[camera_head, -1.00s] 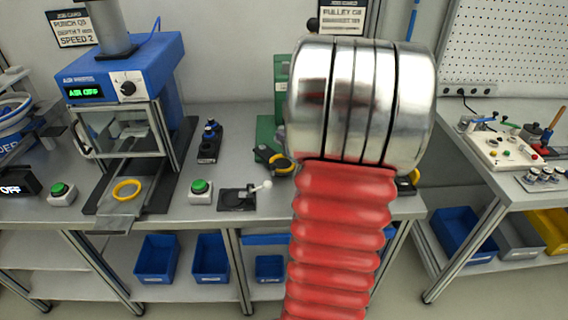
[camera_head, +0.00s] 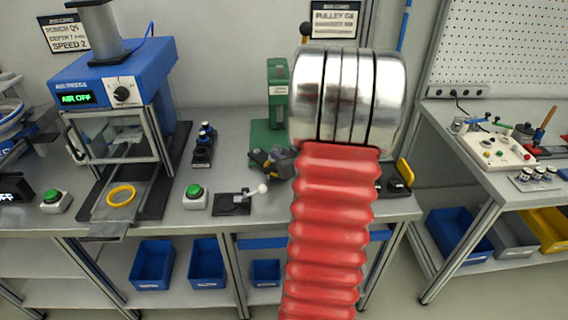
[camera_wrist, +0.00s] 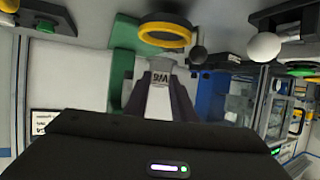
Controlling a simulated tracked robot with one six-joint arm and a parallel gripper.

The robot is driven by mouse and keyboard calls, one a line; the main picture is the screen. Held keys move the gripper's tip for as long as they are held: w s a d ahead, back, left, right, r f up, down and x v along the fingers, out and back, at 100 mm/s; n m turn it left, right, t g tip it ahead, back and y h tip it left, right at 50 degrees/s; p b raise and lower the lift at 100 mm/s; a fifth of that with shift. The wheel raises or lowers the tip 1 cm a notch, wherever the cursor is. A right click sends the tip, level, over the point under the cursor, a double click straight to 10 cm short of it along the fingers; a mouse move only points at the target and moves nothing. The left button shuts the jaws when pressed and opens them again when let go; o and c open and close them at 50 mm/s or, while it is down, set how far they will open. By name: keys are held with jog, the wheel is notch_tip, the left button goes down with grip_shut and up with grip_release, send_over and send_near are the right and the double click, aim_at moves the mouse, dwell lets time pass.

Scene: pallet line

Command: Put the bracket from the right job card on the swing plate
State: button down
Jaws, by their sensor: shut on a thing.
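My gripper (camera_head: 280,160) shows partly at the left of my arm in the head view, low by the green press (camera_head: 276,90).
A lever with a white knob (camera_head: 262,188) and a green button (camera_head: 194,192) stand to the left. The blue press (camera_head: 120,85) reads AIR OFF, with a yellow ring (camera_head: 121,195) before it. A yellow part (camera_head: 405,172) shows right of my arm. Blue bins (camera_head: 210,260) lie below.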

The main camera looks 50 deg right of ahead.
jog(key=shift+f, duration=2.05)
jog(key=c, duration=1.8)
grip_release()
jog(key=shift+f, duration=0.1)
jog(key=shift+o, duration=0.2)
jog(key=shift+s+a+r, duration=0.2)
jog(key=shift+s+r, duration=0.2)
jog(key=shift+s, duration=0.2)
jog(key=v, duration=1)
jog(key=shift+s+a, duration=0.2)
jog(key=shift+s, duration=0.05)
jog(key=shift+r, duration=0.15)
